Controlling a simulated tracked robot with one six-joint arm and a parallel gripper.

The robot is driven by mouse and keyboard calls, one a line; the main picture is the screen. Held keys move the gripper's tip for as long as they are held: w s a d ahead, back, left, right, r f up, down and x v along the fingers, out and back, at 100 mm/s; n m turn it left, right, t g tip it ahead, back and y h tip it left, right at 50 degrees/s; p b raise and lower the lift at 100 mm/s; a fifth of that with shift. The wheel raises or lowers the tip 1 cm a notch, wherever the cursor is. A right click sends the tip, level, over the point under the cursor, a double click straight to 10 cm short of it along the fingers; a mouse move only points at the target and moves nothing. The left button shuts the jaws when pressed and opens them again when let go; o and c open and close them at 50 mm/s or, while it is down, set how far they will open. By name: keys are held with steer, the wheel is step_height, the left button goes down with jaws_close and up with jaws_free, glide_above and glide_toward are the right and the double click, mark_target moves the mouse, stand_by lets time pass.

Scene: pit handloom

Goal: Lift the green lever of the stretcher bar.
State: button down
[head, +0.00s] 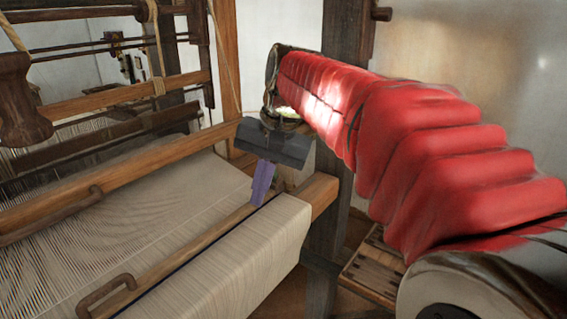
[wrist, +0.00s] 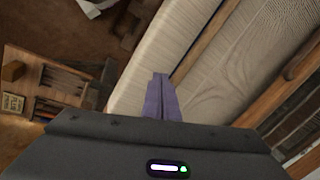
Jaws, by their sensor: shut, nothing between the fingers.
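I see no green lever in either view, and I cannot pick out the stretcher bar for sure. My gripper (head: 258,200) has purple fingers, shut together with nothing between them. In the head view they point down at the right end of the cloth, close to the wooden bar (head: 180,255) along the cloth's front edge. In the wrist view my gripper (wrist: 160,78) points at the pale cloth roll (wrist: 160,50). I cannot tell whether the fingertips touch anything. The grey gripper body hides the lower part of the wrist view.
The pale woven cloth (head: 165,195) spreads left of my gripper. A wooden beam with a handle (head: 60,212) crosses above it. A dark upright post (head: 332,215) stands to the right. A wooden box (head: 372,268) sits low at the right and shows in the wrist view (wrist: 50,85).

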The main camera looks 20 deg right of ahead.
steer(key=s+f+n+t+h, duration=0.1)
steer(key=s+f+n, duration=0.2)
steer(key=s+f, duration=0.3)
steer(key=s+f+n+t+h, duration=0.1)
steer(key=s+f+n+t, duration=0.1)
steer(key=s+f, duration=0.4)
steer(key=s+n, duration=0.1)
steer(key=s, duration=0.4)
steer(key=shift+s+a+f+n, duration=0.2)
steer(key=shift+s+f+n, duration=0.15)
steer(key=shift+f+n, duration=0.05)
steer(key=shift+a, duration=0.15)
